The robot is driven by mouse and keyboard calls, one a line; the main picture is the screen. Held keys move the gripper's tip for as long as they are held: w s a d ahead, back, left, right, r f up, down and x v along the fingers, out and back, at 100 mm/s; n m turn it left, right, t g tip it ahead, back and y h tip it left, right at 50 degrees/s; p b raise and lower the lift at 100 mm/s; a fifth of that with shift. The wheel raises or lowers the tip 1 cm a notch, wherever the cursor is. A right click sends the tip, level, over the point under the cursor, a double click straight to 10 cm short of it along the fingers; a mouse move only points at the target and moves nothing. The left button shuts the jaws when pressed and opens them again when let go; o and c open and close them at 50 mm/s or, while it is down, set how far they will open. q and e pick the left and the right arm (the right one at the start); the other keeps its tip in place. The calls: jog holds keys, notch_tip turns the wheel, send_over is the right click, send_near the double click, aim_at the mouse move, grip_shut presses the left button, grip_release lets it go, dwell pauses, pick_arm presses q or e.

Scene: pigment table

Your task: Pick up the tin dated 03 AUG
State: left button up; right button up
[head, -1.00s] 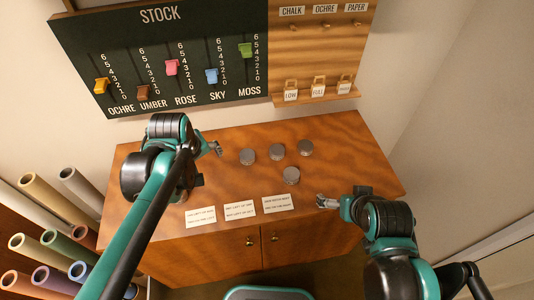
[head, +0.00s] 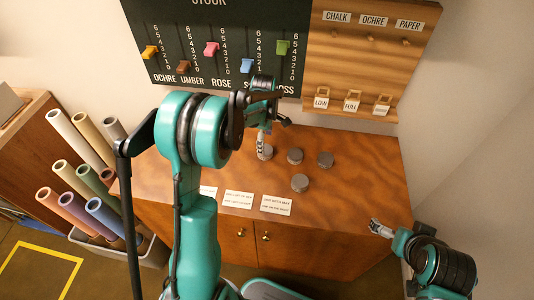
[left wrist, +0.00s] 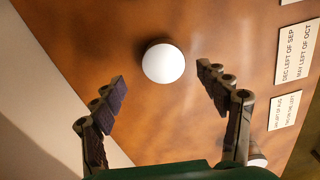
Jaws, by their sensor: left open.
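Several round grey tins stand on the wooden table: a left one (head: 266,153), a middle one (head: 295,156), a right one (head: 325,160) and a front one (head: 299,183). No date can be read on any of them, so I cannot tell which is 03 AUG. My left gripper (head: 262,148) is open over the left end of the group, overlapping the left tin in the head view. In the left wrist view a plain white round top (left wrist: 163,63) lies between the open fingers, apart from both. My right gripper (head: 379,228) is beyond the table's right front edge, small and empty-looking.
Printed clue cards, including one in the middle (head: 239,200) and one at the right (head: 276,204), lie along the table's front edge. A stock board (head: 225,30) and a peg board (head: 350,60) stand behind. Coloured rolls (head: 75,135) stand at left. The table's right side is clear.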

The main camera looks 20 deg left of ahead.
pick_arm(q)
notch_tip(320, 180, down, 5)
jog(key=shift+s+b, duration=0.15)
jog(key=shift+b, duration=0.8)
jog(key=shift+r, duration=0.15)
jog(key=shift+c, duration=0.6)
jog(key=c, duration=1.2)
jog(key=shift+o, duration=0.2)
